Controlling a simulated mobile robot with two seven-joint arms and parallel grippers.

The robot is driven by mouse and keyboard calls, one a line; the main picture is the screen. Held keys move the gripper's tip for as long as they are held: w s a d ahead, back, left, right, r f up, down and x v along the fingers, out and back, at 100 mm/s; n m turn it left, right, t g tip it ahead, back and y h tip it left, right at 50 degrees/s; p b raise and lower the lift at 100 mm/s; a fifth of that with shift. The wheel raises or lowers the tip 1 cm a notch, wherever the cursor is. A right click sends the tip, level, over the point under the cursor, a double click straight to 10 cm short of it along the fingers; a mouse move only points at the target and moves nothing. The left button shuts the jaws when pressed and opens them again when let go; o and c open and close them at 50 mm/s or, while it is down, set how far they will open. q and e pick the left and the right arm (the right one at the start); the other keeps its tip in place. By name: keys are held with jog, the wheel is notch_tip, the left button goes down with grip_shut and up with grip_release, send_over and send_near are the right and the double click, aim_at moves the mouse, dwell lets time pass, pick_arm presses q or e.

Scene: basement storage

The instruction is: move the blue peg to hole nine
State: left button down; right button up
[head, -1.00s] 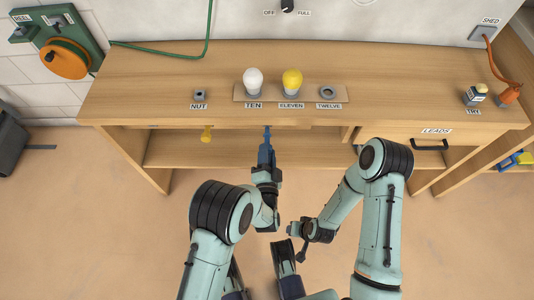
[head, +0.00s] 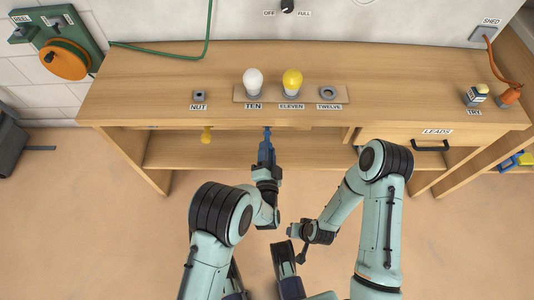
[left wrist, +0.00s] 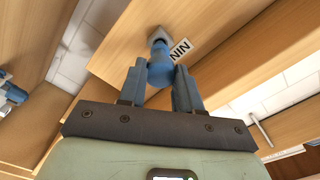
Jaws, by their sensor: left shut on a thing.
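The blue peg (left wrist: 160,68) is between the two blue fingers of my left gripper (left wrist: 160,88), which is shut on it. The peg's far end is at a small grey socket (left wrist: 158,36) on a wooden surface, beside a label (left wrist: 180,49) reading "NIN", its end cut off. I cannot tell how far the peg is in the socket. In the head view my left gripper (head: 266,152) is at the bench's front edge, and the peg's tip (head: 267,132) shows just under the top. My right arm is folded at the right; its gripper (head: 294,231) is small and unclear.
A yellow knob-like piece (head: 207,134) sits under the front edge. The LEADS drawer (head: 430,144) is at right.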

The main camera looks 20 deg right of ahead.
pick_arm(q)
jog(key=shift+b+x, duration=0.55)
jog(key=shift+x, duration=0.9)
pick_arm(e)
jog(key=shift+f, duration=0.65)
pick_arm(q)
jog(key=c, duration=0.7)
grip_release()
jog(key=p+v, duration=0.2)
jog(key=v, duration=1.1)
jog(key=shift+s+p, duration=0.2)
jog(key=shift+p, duration=0.1)
pick_arm(e)
jog(key=s+r, duration=0.1)
jog(key=s+a+r, duration=0.1)
jog(key=shift+r+g, duration=0.3)
jog(key=shift+r, duration=0.1)
